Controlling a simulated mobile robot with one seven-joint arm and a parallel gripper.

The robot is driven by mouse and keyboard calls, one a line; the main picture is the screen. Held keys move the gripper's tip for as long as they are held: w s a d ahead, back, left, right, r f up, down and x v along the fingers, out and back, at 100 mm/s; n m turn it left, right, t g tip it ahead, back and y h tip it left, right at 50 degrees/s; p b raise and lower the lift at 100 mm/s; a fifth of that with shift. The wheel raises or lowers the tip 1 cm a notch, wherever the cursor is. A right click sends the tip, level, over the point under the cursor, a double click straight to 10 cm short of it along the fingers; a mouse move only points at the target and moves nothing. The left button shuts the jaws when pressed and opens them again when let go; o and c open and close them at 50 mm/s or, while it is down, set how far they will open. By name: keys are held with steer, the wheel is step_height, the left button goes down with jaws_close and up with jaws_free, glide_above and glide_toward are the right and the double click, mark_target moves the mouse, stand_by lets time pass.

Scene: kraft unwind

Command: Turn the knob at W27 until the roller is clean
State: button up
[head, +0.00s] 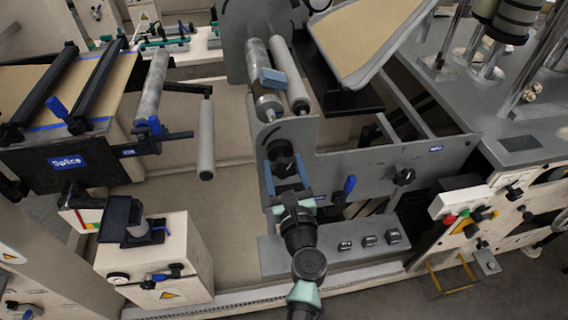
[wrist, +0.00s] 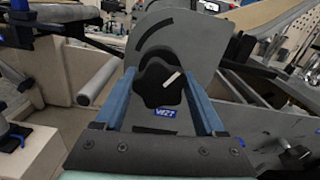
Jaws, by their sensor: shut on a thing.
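The black lobed knob (wrist: 158,88) sits on a grey side plate, with a blue W27 label (wrist: 164,112) just below it. A white mark on the knob points up and to the right. The knob also shows in the head view (head: 282,150). My gripper (head: 284,166) has its two blue fingers on either side of the knob and is shut on it, as the wrist view also shows (wrist: 160,78). Behind the plate, a grey roller (head: 259,62) has brownish marks near its lower end. A blue block (head: 272,78) rests against it, and a second, paler roller (head: 291,78) lies alongside.
A blue-handled lever (head: 349,186) and another black knob (head: 403,176) stand right of my gripper. Several small controls sit on the ledge (head: 330,255) below. A Splice table (head: 60,140) and a cream cabinet (head: 155,260) stand left, with a free roller (head: 206,140) between.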

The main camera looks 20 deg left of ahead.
steer(key=m+p, duration=0.1)
steer(key=m, duration=0.2)
steer(key=shift+m+p, duration=0.3)
steer(key=shift+m, duration=0.1)
steer(key=shift+r+m+p, duration=0.1)
steer(key=shift+m+p, duration=0.55)
steer(key=shift+m, duration=0.35)
steer(key=shift+m+p, duration=0.55)
steer(key=shift+m, duration=0.95)
steer(key=o, duration=1.3)
steer(key=shift+o, duration=0.2)
steer(key=p+v, duration=0.2)
steer(key=v, duration=0.5)
steer(key=shift+p, duration=0.3)
